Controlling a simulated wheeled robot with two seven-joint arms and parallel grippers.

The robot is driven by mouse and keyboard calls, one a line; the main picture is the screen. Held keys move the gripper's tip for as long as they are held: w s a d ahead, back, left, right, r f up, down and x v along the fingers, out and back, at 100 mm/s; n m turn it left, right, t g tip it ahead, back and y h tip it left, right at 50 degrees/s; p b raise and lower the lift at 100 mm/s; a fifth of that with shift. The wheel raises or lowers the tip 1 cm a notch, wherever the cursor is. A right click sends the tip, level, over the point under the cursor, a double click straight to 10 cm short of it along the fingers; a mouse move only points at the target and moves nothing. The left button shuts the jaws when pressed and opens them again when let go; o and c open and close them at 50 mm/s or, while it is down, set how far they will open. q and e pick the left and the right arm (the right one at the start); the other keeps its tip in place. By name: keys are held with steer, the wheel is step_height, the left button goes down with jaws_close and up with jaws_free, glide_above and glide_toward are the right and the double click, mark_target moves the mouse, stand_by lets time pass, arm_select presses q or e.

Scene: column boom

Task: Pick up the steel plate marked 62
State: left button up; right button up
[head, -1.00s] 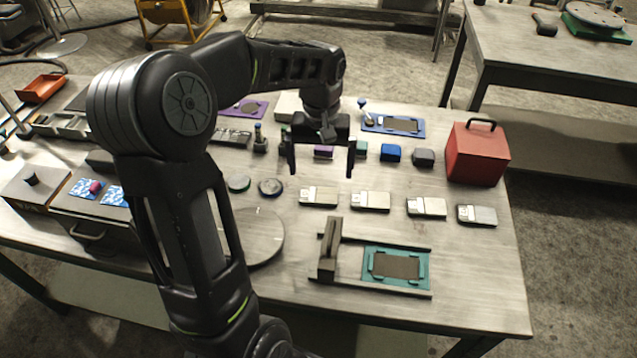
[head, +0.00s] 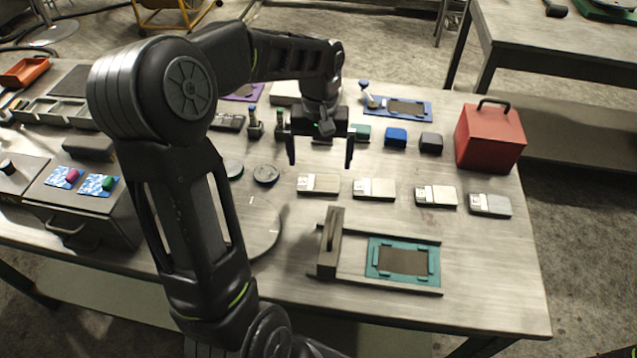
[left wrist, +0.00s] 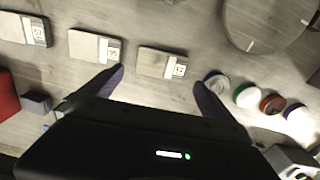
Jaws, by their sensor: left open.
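Several pale steel plates with white number labels lie in a row on the table. In the head view, from left to right, they are the first plate (head: 318,184), second plate (head: 374,189), third plate (head: 436,196) and fourth plate (head: 490,205); their numbers are too small to read there. My left gripper (head: 320,165) is open and empty, above and just behind the first plate. In the left wrist view this plate (left wrist: 158,63) lies beyond and between the open fingertips (left wrist: 159,77); its label ends in 2, the first digit is unclear. My right gripper is not in view.
A teal-framed fixture (head: 404,260) stands in front of the plates. A red box (head: 490,138) stands at right, and small blue (head: 396,137) and dark (head: 431,143) blocks stand behind the row. A round disc (head: 250,225) lies left. Bare tabletop surrounds the plates.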

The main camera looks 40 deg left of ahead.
mark_target(319, 182)
arm_select(q)
steer(key=shift+f, duration=0.8)
steer(key=shift+s+f+p, duration=0.15)
steer(key=shift+f+p, duration=0.55)
steer(key=shift+f, duration=1.95)
steer(key=shift+r, duration=0.1)
steer(key=c, duration=1.8)
